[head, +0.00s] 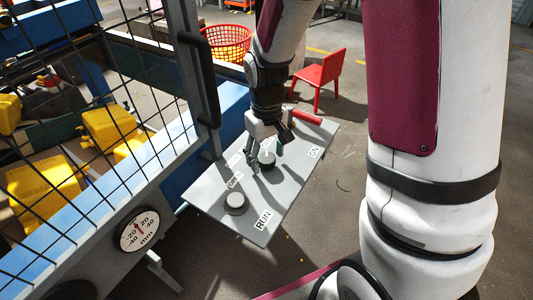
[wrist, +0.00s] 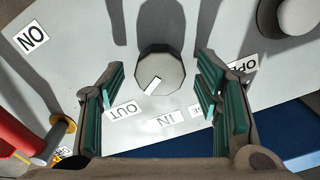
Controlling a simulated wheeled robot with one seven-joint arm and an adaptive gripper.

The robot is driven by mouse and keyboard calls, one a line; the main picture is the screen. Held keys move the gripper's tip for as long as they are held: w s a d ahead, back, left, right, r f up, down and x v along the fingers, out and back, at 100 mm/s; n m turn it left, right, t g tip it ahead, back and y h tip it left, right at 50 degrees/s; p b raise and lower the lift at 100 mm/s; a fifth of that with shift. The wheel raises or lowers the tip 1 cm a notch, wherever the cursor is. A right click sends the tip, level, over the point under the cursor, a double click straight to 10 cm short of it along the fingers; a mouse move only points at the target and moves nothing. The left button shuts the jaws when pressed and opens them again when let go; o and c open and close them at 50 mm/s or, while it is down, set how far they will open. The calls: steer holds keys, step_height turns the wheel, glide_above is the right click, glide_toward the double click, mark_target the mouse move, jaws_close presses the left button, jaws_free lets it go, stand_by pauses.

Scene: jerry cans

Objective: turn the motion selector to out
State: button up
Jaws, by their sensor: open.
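The motion selector is a grey faceted knob (wrist: 160,72) with a white pointer mark, on a grey panel (wrist: 75,50). In the wrist view the mark slants down and left, roughly toward the OUT label (wrist: 124,110). The IN label (wrist: 169,119) is below the knob, slightly right. My gripper (wrist: 162,90) is open, its green-padded fingers left and right of the knob with gaps showing on both sides; I see no contact. In the head view my gripper (head: 266,148) is over the knob (head: 267,162) and partly hides it.
A round white button (head: 235,201) sits on the panel near the RUN label (head: 264,220). A red handle (head: 306,116) is at the far end, near the ON label (head: 314,151). A mesh guard with a black handle (head: 200,80) stands left.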

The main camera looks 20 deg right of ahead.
mark_target(266, 157)
step_height(266, 157, up, 12)
stand_by(0.6)
steer(key=s+r+m+t, duration=0.1)
steer(key=s+r+t, duration=0.1)
steer(key=s+r, duration=0.3)
steer(key=s+r+m+t, duration=0.1)
steer(key=s+r, duration=0.4)
steer(key=s, duration=0.8)
steer(key=shift+s+d+t, duration=0.25)
steer(key=shift+t, duration=0.55)
